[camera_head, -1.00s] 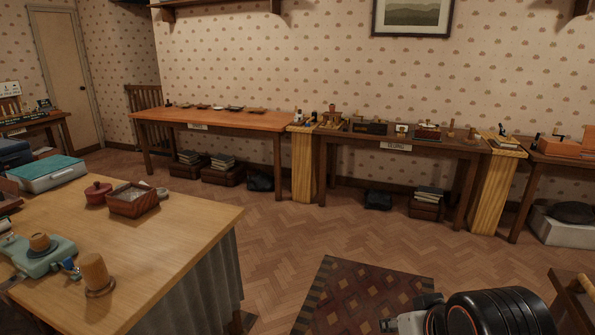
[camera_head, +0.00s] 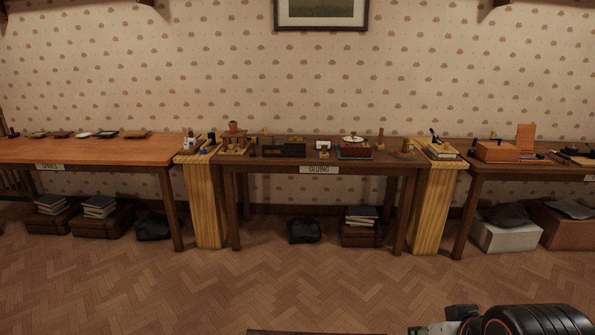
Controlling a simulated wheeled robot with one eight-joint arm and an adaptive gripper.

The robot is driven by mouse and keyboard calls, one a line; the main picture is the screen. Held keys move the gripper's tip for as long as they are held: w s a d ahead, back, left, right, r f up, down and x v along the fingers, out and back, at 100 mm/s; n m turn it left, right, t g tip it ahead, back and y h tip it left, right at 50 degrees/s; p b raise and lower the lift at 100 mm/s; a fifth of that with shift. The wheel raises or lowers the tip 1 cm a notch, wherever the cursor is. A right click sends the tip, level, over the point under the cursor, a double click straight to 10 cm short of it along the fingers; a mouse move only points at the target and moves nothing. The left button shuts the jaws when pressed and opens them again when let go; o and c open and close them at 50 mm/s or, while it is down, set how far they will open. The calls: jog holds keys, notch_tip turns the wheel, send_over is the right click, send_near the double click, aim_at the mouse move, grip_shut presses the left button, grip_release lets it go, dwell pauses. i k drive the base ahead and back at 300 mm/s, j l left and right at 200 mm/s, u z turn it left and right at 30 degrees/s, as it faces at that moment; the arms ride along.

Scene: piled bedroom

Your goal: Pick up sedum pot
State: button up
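A small terracotta-coloured pot with a bit of green on top (camera_head: 233,127) stands among small wooden things at the left end of the dark table labelled "GLUING" (camera_head: 318,170). It looks like the sedum pot, but it is too small to be sure. Part of my arm, black and ribbed with light grey, shows at the bottom right. My gripper (camera_head: 440,327) seems to be at its left end, cut by the frame edge, far from the pot. Its fingers cannot be made out.
An orange-topped table (camera_head: 85,150) stands at left and another table with an orange box (camera_head: 497,151) at right. Suitcases, books and dark bags lie below. The herringbone floor (camera_head: 270,285) in front is mostly clear.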

aim_at(232, 125)
jog(key=i, duration=2.1)
jog(key=i+u, duration=0.2)
jog(key=i, duration=0.35)
jog(key=i+u, duration=0.2)
jog(key=i, duration=0.35)
jog(key=i+l+u, duration=0.15)
jog(key=i, duration=0.35)
jog(key=i+l+u, duration=0.2)
jog(key=i, duration=0.35)
jog(key=i+l+u, duration=0.1)
jog(key=i+u, duration=0.15)
jog(key=i, duration=0.3)
jog(key=i+l+u, duration=0.25)
jog(key=i, duration=0.25)
